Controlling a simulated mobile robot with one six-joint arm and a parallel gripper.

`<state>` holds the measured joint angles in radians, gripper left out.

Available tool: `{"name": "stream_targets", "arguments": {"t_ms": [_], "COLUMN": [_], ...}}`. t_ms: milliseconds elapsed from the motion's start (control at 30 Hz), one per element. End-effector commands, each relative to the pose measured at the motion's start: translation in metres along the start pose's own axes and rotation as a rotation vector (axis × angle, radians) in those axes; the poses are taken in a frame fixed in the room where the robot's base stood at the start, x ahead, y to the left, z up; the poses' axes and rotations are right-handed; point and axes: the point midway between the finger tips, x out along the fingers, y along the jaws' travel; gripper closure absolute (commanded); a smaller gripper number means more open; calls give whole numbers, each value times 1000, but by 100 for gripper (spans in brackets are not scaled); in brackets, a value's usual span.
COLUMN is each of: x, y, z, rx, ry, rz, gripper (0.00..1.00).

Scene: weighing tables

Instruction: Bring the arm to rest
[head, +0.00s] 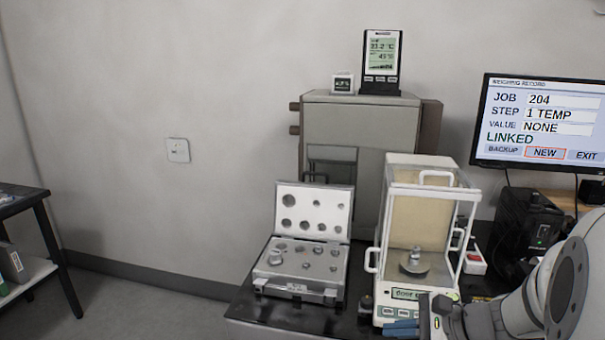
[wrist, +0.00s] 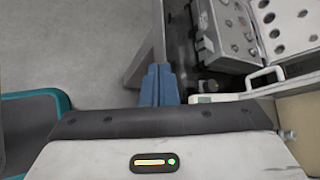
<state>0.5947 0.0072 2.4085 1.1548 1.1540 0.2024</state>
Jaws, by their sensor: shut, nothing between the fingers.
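My gripper (head: 400,328) is at the lower right of the head view, in front of the balance, with its blue fingers pointing left. My arm reaches in from the right edge. In the wrist view, my gripper (wrist: 158,78) has its two blue fingers together with nothing between them. The fingertips are near the table's edge, and the floor shows beyond them.
The glass-sided balance (head: 418,172) stands close behind my gripper, with a metal weight (head: 415,256) on its pan. An open weight case (head: 297,295) lies left of it on the dark table (head: 262,310). A monitor (head: 545,122) is at right. Open floor lies left.

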Motion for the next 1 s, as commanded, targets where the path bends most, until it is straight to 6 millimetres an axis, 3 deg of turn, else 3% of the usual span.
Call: {"name": "stream_targets", "arguments": {"t_ms": [33, 233, 367, 500, 700, 1000], "x": [4, -4, -22, -40, -54, -54], "y": [15, 71, 86, 86, 81, 80], "z": [24, 63, 73, 79, 80, 79], "rx": [-135, -678, -1032, -1331, -1521, -1531], "ry": [25, 148, 231, 307, 360, 364], "rz": [111, 499, 694, 830, 910, 917], "gripper": [100, 100, 100, 100, 100, 100]}}
